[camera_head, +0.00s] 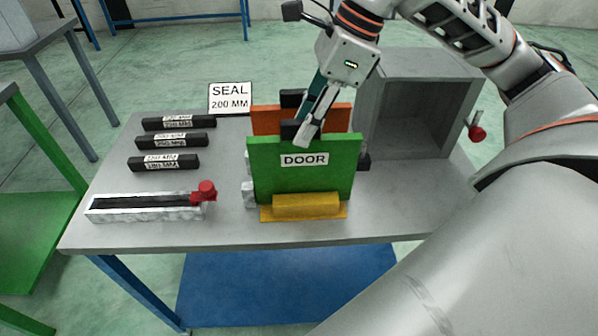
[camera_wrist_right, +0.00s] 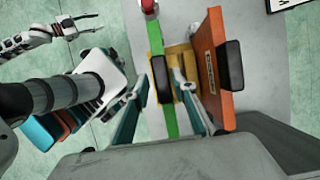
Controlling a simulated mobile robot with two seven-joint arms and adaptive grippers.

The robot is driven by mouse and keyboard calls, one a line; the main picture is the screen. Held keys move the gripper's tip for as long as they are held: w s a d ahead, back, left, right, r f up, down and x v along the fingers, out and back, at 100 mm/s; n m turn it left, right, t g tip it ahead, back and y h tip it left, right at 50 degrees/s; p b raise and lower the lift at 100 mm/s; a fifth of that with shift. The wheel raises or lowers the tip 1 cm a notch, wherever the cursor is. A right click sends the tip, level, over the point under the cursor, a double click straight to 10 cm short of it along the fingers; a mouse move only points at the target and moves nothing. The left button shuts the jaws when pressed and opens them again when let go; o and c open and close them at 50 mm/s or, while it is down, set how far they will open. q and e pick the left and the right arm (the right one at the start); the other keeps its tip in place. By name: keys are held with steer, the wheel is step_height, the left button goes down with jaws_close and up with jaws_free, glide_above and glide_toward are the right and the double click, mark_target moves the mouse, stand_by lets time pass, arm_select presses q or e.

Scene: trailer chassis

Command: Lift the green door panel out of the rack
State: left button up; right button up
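The green door panel (camera_head: 300,178) stands upright at the front of the yellow rack (camera_head: 303,207), with a white DOOR label on its face. A black grip block (camera_head: 290,130) sits at its top edge; it also shows in the right wrist view (camera_wrist_right: 161,80). My right gripper (camera_head: 307,128) is open above the rack. In the right wrist view its fingers (camera_wrist_right: 159,86) lie on either side of the green panel and its black block, with gaps visible. My left gripper (camera_wrist_right: 88,24) shows small at the upper left of the right wrist view, fingers apart and empty.
An orange panel (camera_head: 265,119) with its own black block stands just behind the green one. An open grey box (camera_head: 415,105) is at the right. Several black seal bars (camera_head: 171,141) and a clamp fixture (camera_head: 145,208) with a red knob lie left. The front table strip is clear.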

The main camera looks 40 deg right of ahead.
mark_target(290, 146)
steer(key=x, duration=0.6)
steer(key=shift+w+a, duration=0.1)
steer(key=shift+w, duration=0.25)
jaws_close()
